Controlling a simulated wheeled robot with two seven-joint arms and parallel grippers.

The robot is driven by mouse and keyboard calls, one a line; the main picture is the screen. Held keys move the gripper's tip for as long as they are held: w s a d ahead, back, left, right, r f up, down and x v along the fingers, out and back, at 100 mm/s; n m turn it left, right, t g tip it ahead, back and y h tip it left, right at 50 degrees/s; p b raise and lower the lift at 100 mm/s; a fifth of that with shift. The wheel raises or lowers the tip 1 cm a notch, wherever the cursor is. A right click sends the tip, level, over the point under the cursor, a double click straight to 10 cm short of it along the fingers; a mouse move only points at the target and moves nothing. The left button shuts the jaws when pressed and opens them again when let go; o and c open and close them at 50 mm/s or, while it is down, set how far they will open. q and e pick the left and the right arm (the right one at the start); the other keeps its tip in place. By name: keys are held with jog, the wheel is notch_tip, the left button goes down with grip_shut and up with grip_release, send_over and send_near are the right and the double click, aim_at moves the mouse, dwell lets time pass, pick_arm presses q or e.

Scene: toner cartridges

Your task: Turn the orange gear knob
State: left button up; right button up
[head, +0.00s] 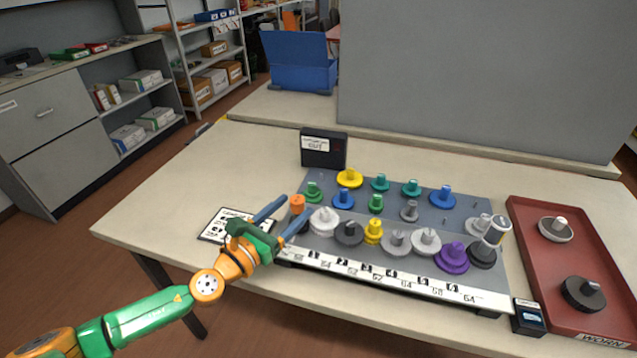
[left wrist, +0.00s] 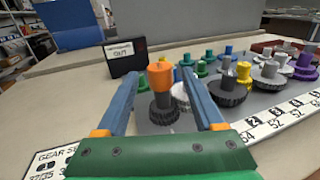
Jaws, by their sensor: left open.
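The orange gear knob (head: 297,203) stands at the left end of the grey gear board. In the left wrist view the orange knob (left wrist: 160,74) sits upright above a dark gear (left wrist: 164,108). My left gripper (head: 294,207) is open, its two blue fingers reaching the knob from the front left. In the left wrist view the knob shows between the fingertips of the left gripper (left wrist: 161,80), with visible gaps on both sides. I cannot tell how far the tips reach past it. My right gripper is not in view.
Several coloured gears, including a white one (head: 323,221) and a green one (head: 313,192), stand close to the knob. A black box (head: 324,149) stands behind. A numbered white strip (head: 390,280) runs along the front. A red tray (head: 545,275) is at right.

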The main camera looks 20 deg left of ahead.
aim_at(302, 197)
pick_arm(q)
jog(key=x, duration=0.5)
jog(key=shift+w+d+r, duration=0.2)
jog(key=shift+w, duration=0.2)
jog(key=shift+s, duration=0.1)
jog(key=shift+r, duration=0.1)
jog(key=shift+c, duration=1.3)
grip_shut()
